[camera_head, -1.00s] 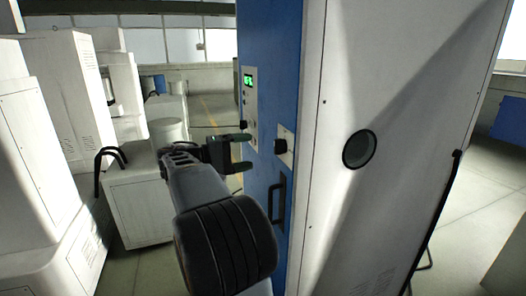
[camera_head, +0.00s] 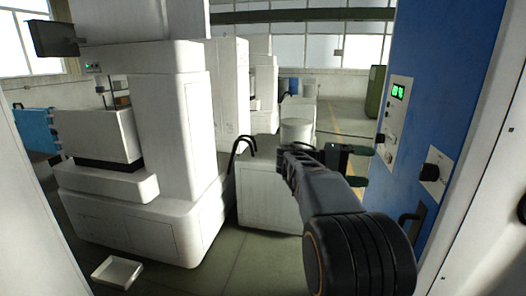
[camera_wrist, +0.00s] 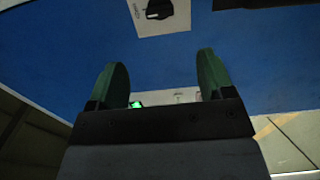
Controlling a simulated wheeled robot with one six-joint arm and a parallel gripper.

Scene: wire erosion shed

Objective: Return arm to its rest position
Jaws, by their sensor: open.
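My gripper (camera_head: 358,165) is open and empty in front of the blue cabinet face, with my dark grey arm reaching out to it from the lower right of the head view. In the wrist view its two green fingers (camera_wrist: 162,82) stand wide apart with nothing between them. The blue cabinet (camera_head: 440,70) is at the right of the head view. It carries a panel with a green display (camera_head: 398,91) and a black rotary knob (camera_head: 430,171). The knob also shows at the top of the wrist view (camera_wrist: 159,9). Whether the fingers touch the cabinet cannot be told.
A large white machine (camera_head: 178,130) stands at the left, with a small white tray (camera_head: 117,271) on the floor before it. A low white cabinet (camera_head: 268,195) with black hoses stands behind my arm. Green-grey floor (camera_head: 235,262) is open between them.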

